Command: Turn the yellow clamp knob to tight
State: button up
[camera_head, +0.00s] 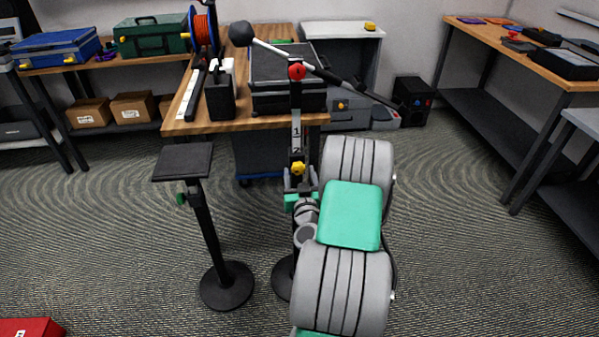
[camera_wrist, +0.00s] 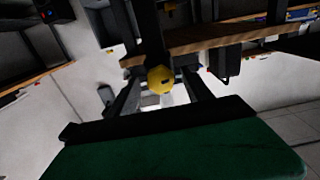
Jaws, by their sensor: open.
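The yellow clamp knob (camera_head: 298,168) sits on the front of an upright post (camera_head: 297,128) marked with 1 and 2. In the wrist view the lobed knob (camera_wrist: 160,80) appears between my two dark fingers, with a gap on each side. My gripper (camera_head: 299,183) is open at the knob in the head view, and its fingers (camera_wrist: 160,87) straddle it in the wrist view. I cannot tell how deep the knob sits between the fingertips. A red knob (camera_head: 297,71) is higher on the post, where a slanted boom (camera_head: 335,79) with a black ball end crosses.
A wooden table (camera_head: 283,125) with a cable reel (camera_head: 205,28) and black cases stands behind the post. A small black-topped stand (camera_head: 183,162) is to the left. A red box (camera_head: 30,327) lies at the lower left. The carpet between the post and the right bench (camera_head: 545,65) is mostly clear.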

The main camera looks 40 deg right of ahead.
grip_shut()
dwell(0.6)
